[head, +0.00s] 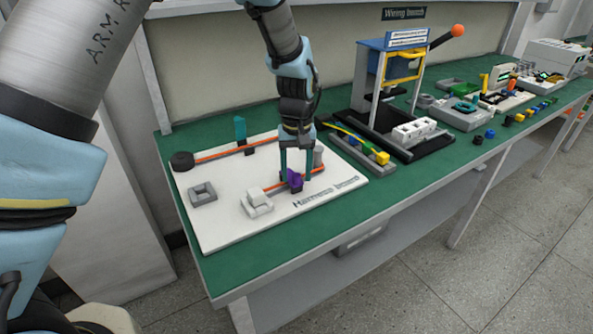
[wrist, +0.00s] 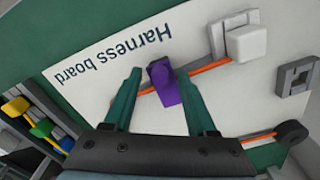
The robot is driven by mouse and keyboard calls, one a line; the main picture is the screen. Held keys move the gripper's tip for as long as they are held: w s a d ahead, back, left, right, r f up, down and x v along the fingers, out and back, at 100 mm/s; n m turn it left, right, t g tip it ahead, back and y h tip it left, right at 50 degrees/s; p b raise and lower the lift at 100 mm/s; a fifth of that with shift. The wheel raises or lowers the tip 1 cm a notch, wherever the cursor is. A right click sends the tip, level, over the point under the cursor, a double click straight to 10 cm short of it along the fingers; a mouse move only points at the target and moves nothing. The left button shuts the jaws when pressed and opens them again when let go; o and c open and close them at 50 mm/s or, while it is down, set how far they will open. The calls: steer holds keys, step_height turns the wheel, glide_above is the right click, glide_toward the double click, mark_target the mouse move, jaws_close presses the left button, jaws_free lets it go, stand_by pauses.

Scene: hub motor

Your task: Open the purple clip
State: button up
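The purple clip (head: 294,179) sits on the orange cable near the front of the white harness board (head: 220,225). In the wrist view the purple clip (wrist: 165,88) stands between my two fingers, with the orange cable (wrist: 202,68) running out on both sides of it. My gripper (head: 296,178) is over the board and points down, its teal fingers spread around the clip. I cannot tell whether the clip itself is open or shut.
A white block in a grey holder (head: 257,202) and an empty grey holder (head: 202,193) stand on the board. A grey post (head: 318,155) is close right of my gripper. A teal clip (head: 240,130) is behind. A blue-topped press (head: 392,70) stands right.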

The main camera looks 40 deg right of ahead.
jaws_close()
stand_by(1.2)
